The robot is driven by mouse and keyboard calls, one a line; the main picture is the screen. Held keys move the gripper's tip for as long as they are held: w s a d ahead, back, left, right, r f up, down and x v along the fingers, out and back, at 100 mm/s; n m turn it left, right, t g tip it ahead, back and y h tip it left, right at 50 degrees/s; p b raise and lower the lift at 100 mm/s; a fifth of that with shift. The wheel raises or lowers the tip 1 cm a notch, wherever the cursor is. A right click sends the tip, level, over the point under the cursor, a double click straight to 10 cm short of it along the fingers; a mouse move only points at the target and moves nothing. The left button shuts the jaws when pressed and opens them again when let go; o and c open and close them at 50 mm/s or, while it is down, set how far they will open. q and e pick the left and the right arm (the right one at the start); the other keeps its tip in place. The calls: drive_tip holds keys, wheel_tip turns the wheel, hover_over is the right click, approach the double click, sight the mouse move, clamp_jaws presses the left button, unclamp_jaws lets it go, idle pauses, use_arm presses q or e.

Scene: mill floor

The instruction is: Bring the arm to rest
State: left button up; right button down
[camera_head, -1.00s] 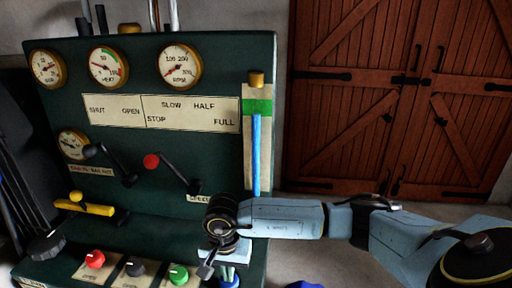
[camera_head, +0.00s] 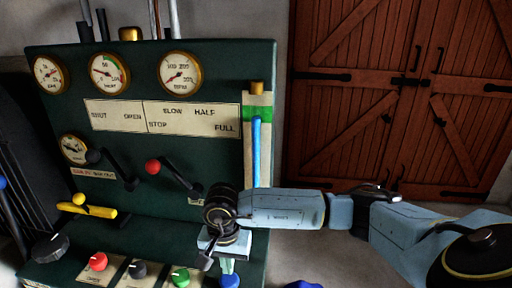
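My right arm reaches in from the right, its pale blue forearm in front of the lower right of a dark green control panel (camera_head: 215,150). Its wrist bends down. My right gripper (camera_head: 221,276) points downward over the panel's lower desk, right of the green knob. No held object shows. My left gripper is not in view.
The panel carries gauges, a black-knobbed lever (camera_head: 93,157), a red-knobbed lever (camera_head: 153,167), a yellow handle (camera_head: 92,211) and red (camera_head: 97,261), black (camera_head: 137,269) and green (camera_head: 180,276) knobs. A blue sight tube (camera_head: 256,150) stands close behind the forearm. Wooden doors (camera_head: 400,100) are behind.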

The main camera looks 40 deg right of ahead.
drive_tip(key=shift+a+r, duration=0.1)
drive_tip(key=shift+r, duration=0.15)
idle(0.3)
